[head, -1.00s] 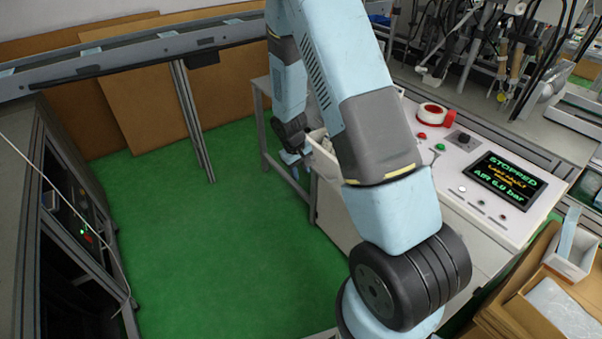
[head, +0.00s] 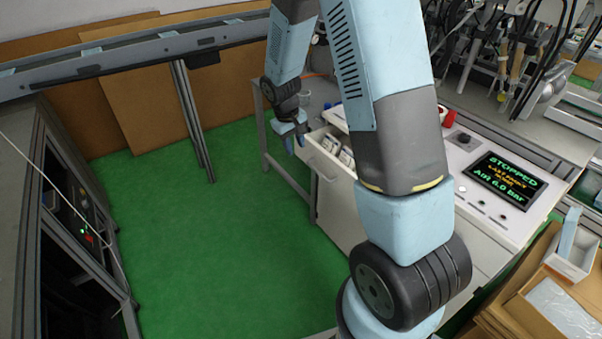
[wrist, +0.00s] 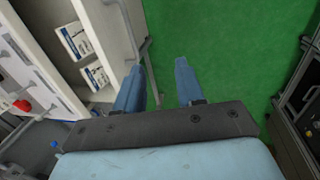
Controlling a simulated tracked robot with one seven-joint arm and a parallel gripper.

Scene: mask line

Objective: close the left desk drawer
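The left desk drawer (head: 328,170) is white and stands pulled out from the desk, with small printed boxes inside. Its pale bar handle is on the front panel. In the wrist view the drawer's front panel (wrist: 106,32) and the handle (wrist: 141,48) are at the upper left. My gripper (head: 294,143) is just off the drawer's far left corner in the head view. In the wrist view my gripper (wrist: 158,78) has its two blue fingers apart, with green floor between them. The left finger is close to the handle; I cannot tell whether it touches.
The white control desk (head: 480,222) with a "STOPPED" screen stands right of the drawer. A grey-legged table (head: 262,130) is behind my gripper. Dark cabinets (head: 75,220) stand at the left. The green floor (head: 225,245) in front of the drawer is clear.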

